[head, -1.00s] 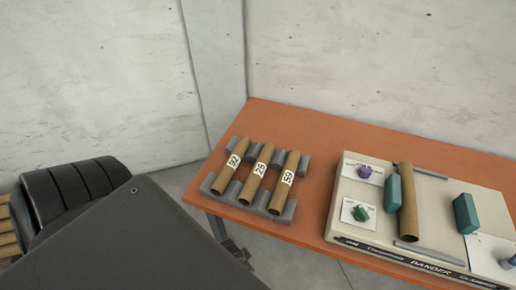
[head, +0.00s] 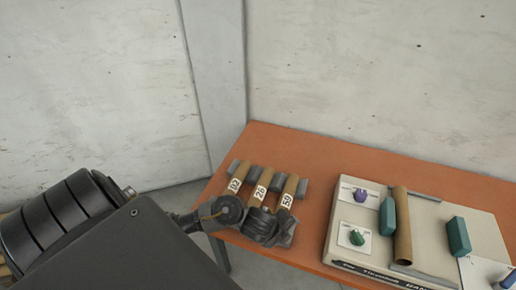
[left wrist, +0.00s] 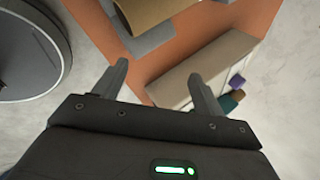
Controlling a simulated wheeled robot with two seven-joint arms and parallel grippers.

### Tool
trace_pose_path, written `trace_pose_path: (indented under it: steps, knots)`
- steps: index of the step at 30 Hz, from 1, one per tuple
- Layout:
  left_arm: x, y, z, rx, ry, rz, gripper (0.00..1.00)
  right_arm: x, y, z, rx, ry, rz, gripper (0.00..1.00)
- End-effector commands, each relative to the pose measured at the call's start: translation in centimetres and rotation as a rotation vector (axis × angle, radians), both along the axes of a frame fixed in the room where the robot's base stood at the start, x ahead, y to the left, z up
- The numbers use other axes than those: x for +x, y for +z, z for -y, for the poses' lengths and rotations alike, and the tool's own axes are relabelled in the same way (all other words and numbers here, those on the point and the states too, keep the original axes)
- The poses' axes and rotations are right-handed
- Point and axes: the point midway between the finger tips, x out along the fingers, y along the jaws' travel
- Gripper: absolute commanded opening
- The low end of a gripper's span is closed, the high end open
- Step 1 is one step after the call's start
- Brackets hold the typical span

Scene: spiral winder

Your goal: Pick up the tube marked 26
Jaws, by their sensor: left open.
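The tube marked 26 (head: 264,180) is a brown cardboard tube with a white label. It lies in the middle of a grey rack (head: 303,189), between a left tube whose label seems to read 92 (head: 238,176) and a right tube marked 59 (head: 289,190). My left gripper (head: 262,224) is over the near ends of the tubes and hides them. In the left wrist view my left gripper (left wrist: 160,88) has its fingers apart with nothing between them. A brown tube (left wrist: 146,10) shows beyond the fingers at the top; its number is not visible.
The rack stands near the left end of an orange table (head: 330,160). To its right is a beige machine (head: 345,215) with a purple knob (head: 361,194), a green knob (head: 356,237), teal blocks (head: 458,237) and another brown tube (head: 403,225) on it. Pale walls stand behind.

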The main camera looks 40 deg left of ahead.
Motion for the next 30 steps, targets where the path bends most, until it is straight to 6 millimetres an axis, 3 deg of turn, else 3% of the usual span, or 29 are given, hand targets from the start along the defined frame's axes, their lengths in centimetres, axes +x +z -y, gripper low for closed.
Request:
trace_pose_path:
  steps: [1,6,9,13,16,20,26,30]
  knots:
    - [1.5,0.3,-1.3,0.096,-0.123,0.020,0.71,0.0,0.2,0.0,0.000,0.000,0.000,0.36]
    - [4.0,0.7,-7.5,0.426,-0.534,-0.012,0.71,0.0,0.4,0.0,0.000,0.000,0.000,0.36]
    - [4.8,1.4,-11.9,0.575,-0.698,-0.071,0.71,0.0,0.5,0.0,0.000,0.000,0.000,0.36]
    - [5.0,2.2,-15.7,0.681,-0.813,-0.138,0.71,0.0,0.5,0.0,0.000,0.000,0.000,0.36]
    - [5.0,2.6,-17.0,0.714,-0.850,-0.165,0.71,0.0,0.5,0.0,0.000,0.000,0.000,0.36]
    - [5.0,2.4,-17.3,0.721,-0.859,-0.172,0.71,0.0,0.3,0.0,0.000,0.000,0.000,0.36]
    - [5.8,-0.7,-17.6,0.715,-0.854,-0.174,0.71,0.0,-1.9,0.1,-0.001,0.000,0.000,0.36]
    - [6.5,-2.1,-17.8,0.715,-0.855,-0.172,0.71,0.0,-2.3,0.1,-0.001,0.001,0.000,0.36]
